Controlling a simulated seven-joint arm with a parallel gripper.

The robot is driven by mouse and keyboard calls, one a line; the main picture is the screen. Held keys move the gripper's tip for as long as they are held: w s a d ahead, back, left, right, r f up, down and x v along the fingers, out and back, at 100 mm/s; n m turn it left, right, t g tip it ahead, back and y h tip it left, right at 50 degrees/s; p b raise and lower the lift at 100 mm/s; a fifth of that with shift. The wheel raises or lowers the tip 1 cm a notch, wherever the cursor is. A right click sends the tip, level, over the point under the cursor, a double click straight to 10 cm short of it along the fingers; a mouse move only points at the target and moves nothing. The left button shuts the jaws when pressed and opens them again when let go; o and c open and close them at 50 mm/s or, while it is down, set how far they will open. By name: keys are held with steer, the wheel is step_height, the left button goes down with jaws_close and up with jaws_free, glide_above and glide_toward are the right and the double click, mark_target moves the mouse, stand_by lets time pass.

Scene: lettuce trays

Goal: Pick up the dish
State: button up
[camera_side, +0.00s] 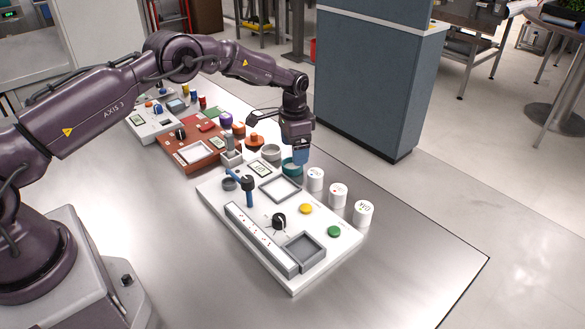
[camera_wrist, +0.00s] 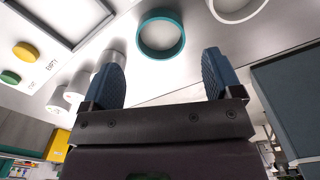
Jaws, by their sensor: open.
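A round teal dish (camera_side: 289,170) sits at the far end of the white panel in the side view, partly hidden behind my gripper's fingers. In the wrist view the teal dish (camera_wrist: 160,53) shows as a ring, a little beyond the fingertips and between their lines. My gripper (camera_side: 300,158) points down just above the dish. In the wrist view my gripper (camera_wrist: 162,62) has its two blue fingers spread wide with nothing between them. I cannot tell the exact gap between the fingertips and the dish.
A grey ring-shaped dish (camera_side: 271,152) stands close behind the teal one. Several white cups, one here (camera_side: 316,178), line the right side. A blue-handled lever (camera_side: 248,185) rises from the white panel (camera_side: 318,262). A red-brown panel (camera_side: 172,150) lies beyond. The front-right tabletop is clear.

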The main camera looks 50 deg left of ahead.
mark_target(292, 167)
step_height(292, 167, down, 4)
steer(key=shift+s+a+f, duration=0.15)
steer(key=shift+f, duration=0.1)
steer(key=shift+c, duration=0.2)
steer(key=c, duration=1)
steer(key=shift+o, duration=0.2)
steer(key=shift+r, duration=0.15)
